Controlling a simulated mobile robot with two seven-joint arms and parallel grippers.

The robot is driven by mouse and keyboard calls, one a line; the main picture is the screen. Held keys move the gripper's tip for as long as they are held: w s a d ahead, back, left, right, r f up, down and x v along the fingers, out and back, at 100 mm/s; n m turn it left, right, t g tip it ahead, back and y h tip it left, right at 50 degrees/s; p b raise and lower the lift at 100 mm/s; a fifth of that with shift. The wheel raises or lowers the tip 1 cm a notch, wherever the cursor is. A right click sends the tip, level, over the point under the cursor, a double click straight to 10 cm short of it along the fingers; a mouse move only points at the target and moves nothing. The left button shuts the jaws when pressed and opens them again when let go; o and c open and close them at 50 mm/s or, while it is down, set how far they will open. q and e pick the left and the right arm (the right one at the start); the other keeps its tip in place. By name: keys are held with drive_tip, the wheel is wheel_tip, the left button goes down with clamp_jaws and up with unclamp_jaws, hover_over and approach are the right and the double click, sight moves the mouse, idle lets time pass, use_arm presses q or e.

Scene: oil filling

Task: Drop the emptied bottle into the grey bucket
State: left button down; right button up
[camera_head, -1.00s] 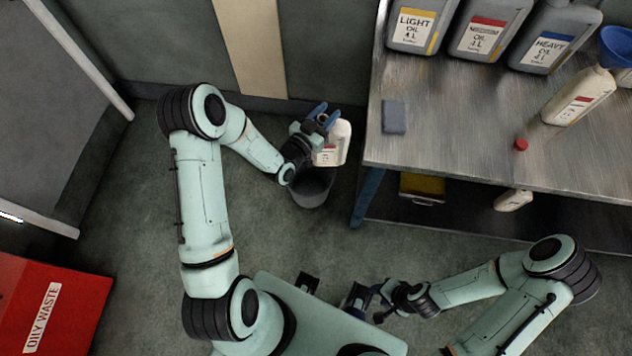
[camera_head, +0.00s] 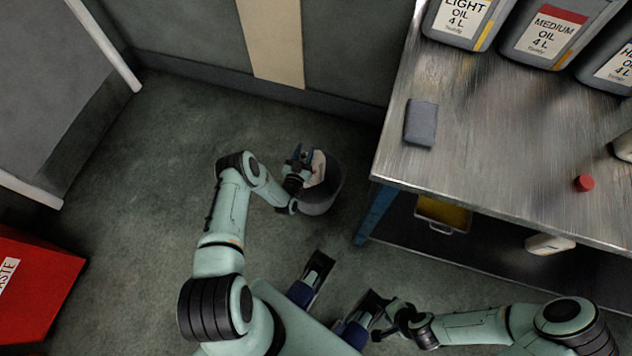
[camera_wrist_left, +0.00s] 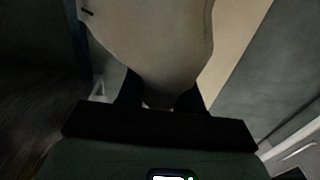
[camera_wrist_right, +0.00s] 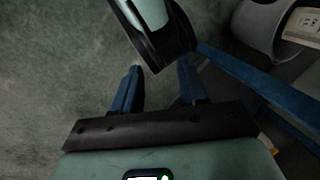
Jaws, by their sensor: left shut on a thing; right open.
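The grey bucket (camera_head: 322,199) stands on the floor left of the bench, near the back wall. My left gripper (camera_head: 306,162) is over the bucket's mouth, shut on the pale emptied bottle (camera_head: 317,169), which shows at the bucket's opening. The bottle also fills the upper middle of the left wrist view (camera_wrist_left: 150,40) between the fingers. How deep it sits in the bucket I cannot tell. My right gripper (camera_head: 374,312) is open and empty, low in front of my base. Its fingers show apart in the right wrist view (camera_wrist_right: 160,85).
The metal bench (camera_head: 480,130) is to the right, with several large oil jugs (camera_head: 545,30), a grey block (camera_head: 421,122) and a red cap (camera_head: 585,183). Under it are a yellow tray (camera_head: 443,214) and a pale bottle (camera_head: 549,244). A red oily waste bin (camera_head: 35,285) is at left.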

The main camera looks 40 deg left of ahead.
use_arm(q)
drive_tip(key=shift+f+b, duration=2.15)
drive_tip(key=shift+f, duration=0.8)
use_arm(e)
drive_tip(key=w+d+f+t+h, duration=0.1)
drive_tip(key=w+d+f+t, duration=0.1)
drive_tip(key=w+f, duration=0.3)
drive_tip(key=shift+w+d+m, duration=0.3)
drive_tip(key=shift+w+d, duration=0.4)
drive_tip(key=shift+w, duration=0.2)
use_arm(q)
drive_tip(key=c, duration=0.7)
unclamp_jaws()
drive_tip(key=shift+o, duration=0.2)
drive_tip(key=shift+s, duration=0.15)
drive_tip(key=p+v, duration=0.3)
drive_tip(key=v, duration=1)
use_arm(e)
drive_tip(key=s+a+r+g, duration=0.1)
drive_tip(key=s+a+r, duration=0.1)
drive_tip(key=s, duration=0.3)
drive_tip(key=shift+a+r+y, duration=0.3)
drive_tip(key=shift+r+y, duration=0.1)
drive_tip(key=shift+r, duration=0.4)
use_arm(q)
drive_tip(key=shift+s, duration=0.1)
use_arm(e)
drive_tip(key=shift+s, duration=0.1)
